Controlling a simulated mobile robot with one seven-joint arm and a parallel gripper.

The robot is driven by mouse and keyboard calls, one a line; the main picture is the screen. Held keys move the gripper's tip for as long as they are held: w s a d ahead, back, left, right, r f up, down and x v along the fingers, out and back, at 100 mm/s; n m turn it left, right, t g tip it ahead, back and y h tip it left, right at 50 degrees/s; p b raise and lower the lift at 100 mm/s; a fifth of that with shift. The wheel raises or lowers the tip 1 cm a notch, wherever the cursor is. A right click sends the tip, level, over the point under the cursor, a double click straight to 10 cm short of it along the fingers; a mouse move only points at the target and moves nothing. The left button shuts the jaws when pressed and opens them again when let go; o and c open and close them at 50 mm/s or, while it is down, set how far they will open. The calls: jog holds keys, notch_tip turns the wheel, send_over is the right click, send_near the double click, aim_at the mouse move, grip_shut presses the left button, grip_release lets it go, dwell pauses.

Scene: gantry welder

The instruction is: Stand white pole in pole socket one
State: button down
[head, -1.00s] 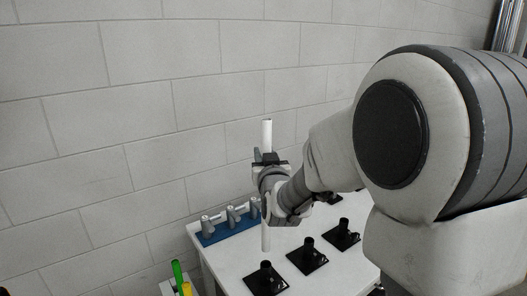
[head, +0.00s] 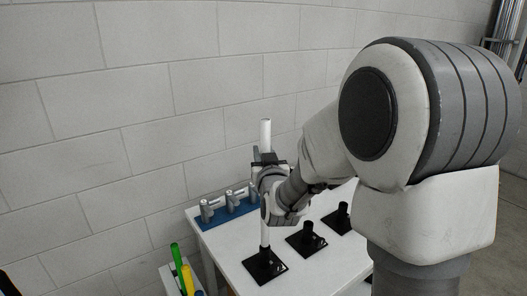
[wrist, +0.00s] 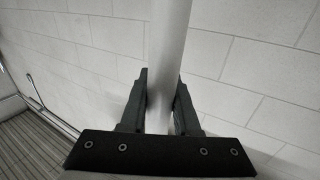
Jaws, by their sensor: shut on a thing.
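The white pole (head: 265,133) stands upright in my gripper (head: 265,160). In the wrist view the pole (wrist: 168,60) passes between the two dark fingers (wrist: 160,105), which are shut on it. In the head view the pole's lower end meets the top of the nearest-left black socket (head: 264,266) on the white table. I cannot tell whether the end is inside the socket's tube or just over it. The sockets carry no readable number, so I cannot tell which is socket one.
More black sockets stand to the right, one in the middle (head: 305,240) and one farther back (head: 338,221). A blue rack with grey clamps (head: 230,205) is at the table's (head: 232,266) back left. Green (head: 177,257) and yellow (head: 187,280) poles stand at lower left. A block wall rises behind.

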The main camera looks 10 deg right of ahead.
jog(key=shift+f, duration=0.1)
dwell(0.3)
notch_tip(320, 180, down, 9)
jog(key=b, duration=1.1)
jog(key=c, duration=0.6)
grip_release()
dwell(0.6)
jog(key=shift+o, duration=0.2)
